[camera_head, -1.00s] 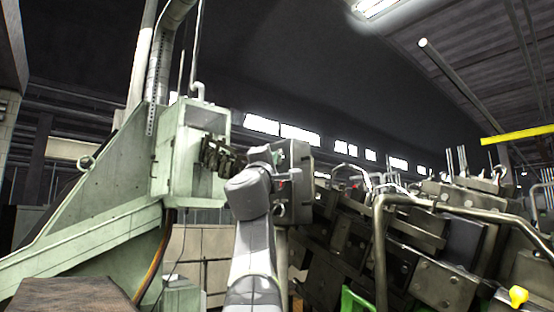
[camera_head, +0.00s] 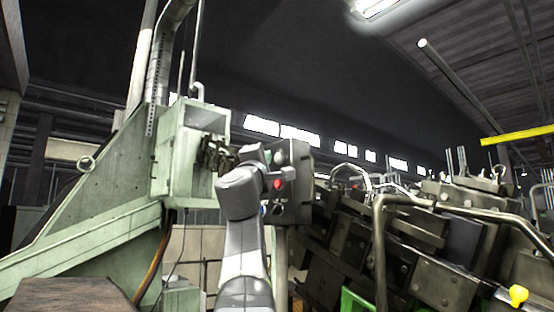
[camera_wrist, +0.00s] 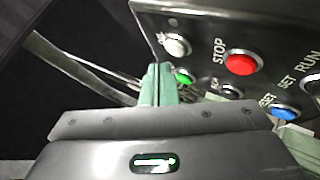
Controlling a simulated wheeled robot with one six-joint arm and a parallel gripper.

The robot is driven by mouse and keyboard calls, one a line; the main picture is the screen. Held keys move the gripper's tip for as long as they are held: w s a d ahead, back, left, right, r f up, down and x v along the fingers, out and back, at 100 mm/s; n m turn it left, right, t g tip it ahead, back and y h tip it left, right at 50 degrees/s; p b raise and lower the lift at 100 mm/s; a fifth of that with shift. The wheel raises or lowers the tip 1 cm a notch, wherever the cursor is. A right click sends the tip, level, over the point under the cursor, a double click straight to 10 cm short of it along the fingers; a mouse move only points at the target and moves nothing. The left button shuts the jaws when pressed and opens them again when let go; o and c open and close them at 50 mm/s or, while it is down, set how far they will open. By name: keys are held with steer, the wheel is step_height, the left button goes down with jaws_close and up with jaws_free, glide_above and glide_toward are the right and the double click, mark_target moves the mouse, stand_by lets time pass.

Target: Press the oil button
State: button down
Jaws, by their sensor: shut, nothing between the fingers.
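The dark control panel (camera_wrist: 285,35) fills the upper right of the wrist view. It carries a red button (camera_wrist: 240,63) marked STOP, a white button (camera_wrist: 174,45), a green button (camera_wrist: 184,76) and a blue button (camera_wrist: 284,112). A further button (camera_wrist: 230,90) is dark or silver. No label reading oil is legible to me. My gripper (camera_wrist: 158,73) is shut and empty, its green fingertips just left of the green button; whether they touch the panel I cannot tell. In the head view the panel (camera_head: 299,190) stands partly behind my arm, its red button (camera_head: 277,184) visible.
A green machine housing (camera_head: 180,150) stands left of my arm, with a dark fixture (camera_head: 216,155) on its side. Heavy dark machinery (camera_head: 400,240) and a bent metal rail (camera_head: 378,240) fill the right. A yellow knob (camera_head: 518,295) is at the lower right.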

steer(key=s+a, duration=0.1)
steer(key=a, duration=0.1)
steer(key=s+a, duration=0.1)
steer(key=shift+s+a, duration=0.4)
stand_by(0.5)
steer(key=s+a, duration=0.1)
steer(key=s+a+p, duration=0.1)
steer(key=a, duration=0.1)
steer(key=shift+s, duration=0.15)
stand_by(0.6)
stand_by(0.3)
